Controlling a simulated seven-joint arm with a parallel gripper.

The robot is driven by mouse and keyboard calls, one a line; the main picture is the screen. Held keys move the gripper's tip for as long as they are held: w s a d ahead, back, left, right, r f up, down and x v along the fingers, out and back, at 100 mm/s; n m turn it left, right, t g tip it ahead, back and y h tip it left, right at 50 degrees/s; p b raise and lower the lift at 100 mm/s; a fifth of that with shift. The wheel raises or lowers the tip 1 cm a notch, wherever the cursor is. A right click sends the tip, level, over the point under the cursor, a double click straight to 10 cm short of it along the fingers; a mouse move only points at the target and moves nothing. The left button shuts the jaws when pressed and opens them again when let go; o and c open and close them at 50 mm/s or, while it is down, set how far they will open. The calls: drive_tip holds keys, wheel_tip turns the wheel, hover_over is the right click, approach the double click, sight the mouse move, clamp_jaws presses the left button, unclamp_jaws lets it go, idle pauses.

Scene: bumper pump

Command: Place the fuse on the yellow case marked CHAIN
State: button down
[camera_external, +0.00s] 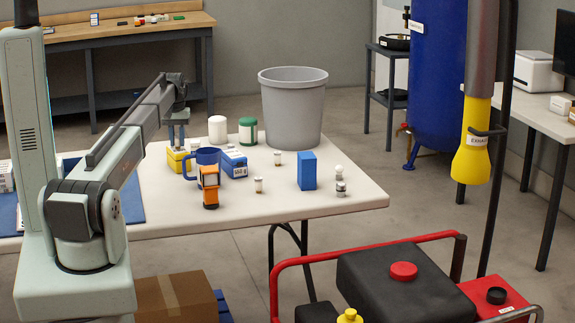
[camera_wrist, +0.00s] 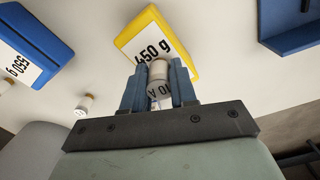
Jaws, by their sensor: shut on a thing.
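My gripper (camera_wrist: 159,76) is shut on a small white cylinder with a pale cap, the fuse (camera_wrist: 159,70). Dark lettering shows on its side, partly cut off by the gripper. In the wrist view the yellow case (camera_wrist: 127,40) lies just beyond the fingertips, its white label reading "450 g"; no CHAIN mark is readable. In the external view my gripper (camera_external: 178,130) is pointed down just above the yellow case (camera_external: 176,166). I cannot tell whether the fuse touches the case. The fuse is not clear in the external view.
A blue mug (camera_external: 207,158), blue labelled box (camera_external: 233,163) and orange-black device (camera_external: 209,187) stand close right of the case. Small bottle-like cylinders (camera_external: 258,185), a blue block (camera_external: 307,171) and a grey bin (camera_external: 293,105) are farther right.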

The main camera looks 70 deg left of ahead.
sight(177, 135)
drive_tip(key=shift+f, duration=0.15)
drive_tip(key=c, duration=0.9)
unclamp_jaws()
wheel_tip(177, 135, up, 12)
